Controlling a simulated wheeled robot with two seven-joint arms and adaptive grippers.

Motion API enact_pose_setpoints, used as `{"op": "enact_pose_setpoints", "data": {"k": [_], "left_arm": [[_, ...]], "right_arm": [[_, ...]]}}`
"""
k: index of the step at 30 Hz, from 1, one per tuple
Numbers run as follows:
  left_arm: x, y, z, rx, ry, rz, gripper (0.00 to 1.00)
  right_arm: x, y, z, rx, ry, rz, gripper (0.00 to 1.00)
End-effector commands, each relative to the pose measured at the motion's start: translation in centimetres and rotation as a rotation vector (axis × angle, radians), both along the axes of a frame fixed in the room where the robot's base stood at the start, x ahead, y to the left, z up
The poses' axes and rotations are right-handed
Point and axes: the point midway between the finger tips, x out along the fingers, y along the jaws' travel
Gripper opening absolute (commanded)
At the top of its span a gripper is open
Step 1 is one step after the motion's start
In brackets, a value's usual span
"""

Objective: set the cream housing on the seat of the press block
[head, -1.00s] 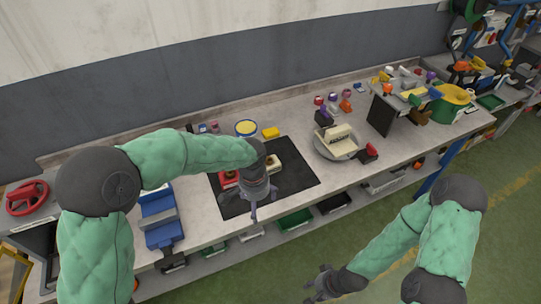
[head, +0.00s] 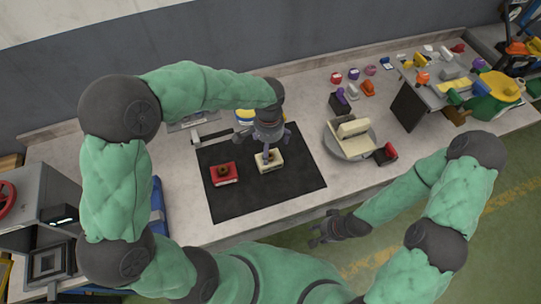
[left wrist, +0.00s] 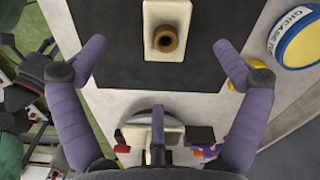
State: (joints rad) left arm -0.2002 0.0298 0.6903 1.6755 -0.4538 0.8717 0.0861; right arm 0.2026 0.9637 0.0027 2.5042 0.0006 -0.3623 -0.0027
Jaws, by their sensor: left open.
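The cream housing (head: 270,162), a small block with a brown ring on top, sits on the black mat (head: 240,203). In the left wrist view the housing (left wrist: 184,14) is at the top centre. My left gripper (head: 267,150) is open above it, pointing down; its fingertips (left wrist: 160,48) are spread wide around empty space. My right gripper (head: 320,232) looks open and empty, off the table's front edge. A grey round turntable (head: 338,147) carries a stepped cream block (head: 352,128). I cannot tell which thing is the press block.
A red block (head: 224,175) with a brown ring sits left of the housing. A yellow-lidded tub (left wrist: 302,42) stands behind the mat. A dark block with a red part (head: 386,153) is beside the turntable. Small coloured parts lie at the back right. The mat's front is clear.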

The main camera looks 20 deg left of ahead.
Motion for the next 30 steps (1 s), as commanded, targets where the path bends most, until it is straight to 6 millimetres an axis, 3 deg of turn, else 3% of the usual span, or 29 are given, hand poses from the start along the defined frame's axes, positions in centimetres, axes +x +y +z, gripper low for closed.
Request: {"op": "enact_pose_setpoints", "data": {"k": [3, 13, 22, 30], "left_arm": [[0.0, 0.0, -1.9, 0.002, 0.001, 0.0, 0.98], [0.2, 0.0, -3.8, 0.0, 0.001, 0.001, 0.98], [0.8, 0.0, -7.7, 0.0, 0.002, 0.001, 0.98], [0.8, 0.0, -8.1, 0.0, 0.0, 0.0, 0.98]], "right_arm": [[0.0, 0.0, -0.4, 0.0, 0.0, 0.0, 0.4], [0.1, 0.0, -0.8, 0.0, -0.001, 0.0, 0.4], [0.1, 0.0, -1.7, 0.0, -0.001, 0.0, 0.4], [0.1, 0.0, -1.7, 0.0, -0.001, 0.0, 0.4]]}}
